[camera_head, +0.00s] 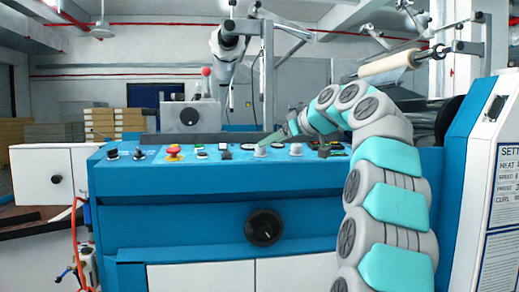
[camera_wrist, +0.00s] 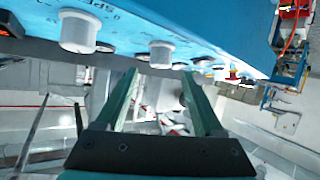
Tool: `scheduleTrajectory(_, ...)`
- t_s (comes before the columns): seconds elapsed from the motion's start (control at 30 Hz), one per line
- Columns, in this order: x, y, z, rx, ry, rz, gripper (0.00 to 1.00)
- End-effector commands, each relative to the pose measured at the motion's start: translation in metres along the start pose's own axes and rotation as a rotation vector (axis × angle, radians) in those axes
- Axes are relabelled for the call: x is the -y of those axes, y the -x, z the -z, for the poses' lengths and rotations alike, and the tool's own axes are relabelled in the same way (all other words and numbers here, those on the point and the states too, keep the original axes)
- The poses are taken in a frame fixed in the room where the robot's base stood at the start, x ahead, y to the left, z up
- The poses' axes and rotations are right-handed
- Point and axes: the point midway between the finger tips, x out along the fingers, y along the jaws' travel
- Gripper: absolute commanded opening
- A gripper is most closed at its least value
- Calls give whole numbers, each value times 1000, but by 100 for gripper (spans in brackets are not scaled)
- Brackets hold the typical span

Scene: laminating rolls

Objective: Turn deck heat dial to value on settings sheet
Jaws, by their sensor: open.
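The blue machine deck (camera_head: 215,158) carries a row of controls, including a pale knob (camera_head: 261,151) and a second pale knob (camera_head: 296,149) to its right. My gripper (camera_head: 268,143) is at the first knob, and its green fingers show small there. In the wrist view my gripper (camera_wrist: 161,76) is open, with a pale round dial (camera_wrist: 161,55) lined up with the gap between its fingertips. I cannot tell whether they touch. Another pale dial (camera_wrist: 78,30) has a partly readable "SPE" label beside it. The settings sheet (camera_head: 509,170) is cut off at the right edge; its values are out of view.
A red mushroom button (camera_head: 173,152) and dark switches are on the deck's left part. A large black hand knob (camera_head: 264,228) is on the front face. A pale roll (camera_head: 389,64) hangs above on the right. Brown boxes (camera_head: 115,122) stand at the back left.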

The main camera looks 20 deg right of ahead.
Motion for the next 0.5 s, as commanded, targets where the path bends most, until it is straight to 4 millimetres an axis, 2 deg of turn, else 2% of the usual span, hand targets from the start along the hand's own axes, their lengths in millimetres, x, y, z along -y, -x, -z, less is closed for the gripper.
scheduleTrajectory(0.3, 0, -49, -2, 6, -2, 3, 70)
scheduleTrajectory(0.5, 1, -65, -1, 2, -1, 1, 70)
